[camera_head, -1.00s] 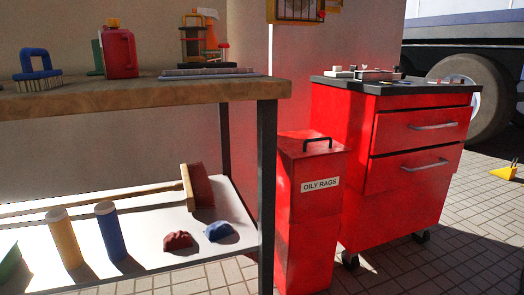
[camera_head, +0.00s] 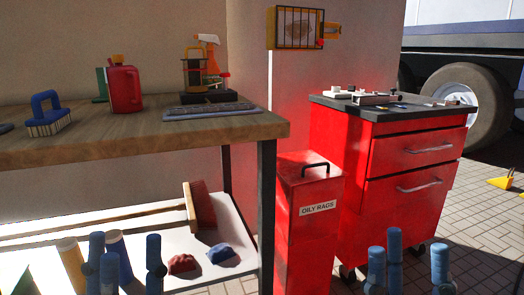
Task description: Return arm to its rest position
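My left gripper (camera_head: 126,256) shows at the bottom left as upright blue fingers standing apart. It is open, with nothing seen held between the fingers. It covers part of the lower shelf and a blue cylinder there. My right gripper (camera_head: 408,262) shows at the bottom right, in front of the tiled floor and the red drawer cabinet (camera_head: 392,205). Its blue fingers also point up and stand apart, open and empty. The bases of both grippers and most of both arms are below the picture edge.
A wooden workbench (camera_head: 60,152) holds a brush, red can and spray bottle. Its white lower shelf (camera_head: 235,235) carries a broom, cylinders and two rags. A red oily-rags bin (camera_head: 305,240) stands between bench and cabinet.

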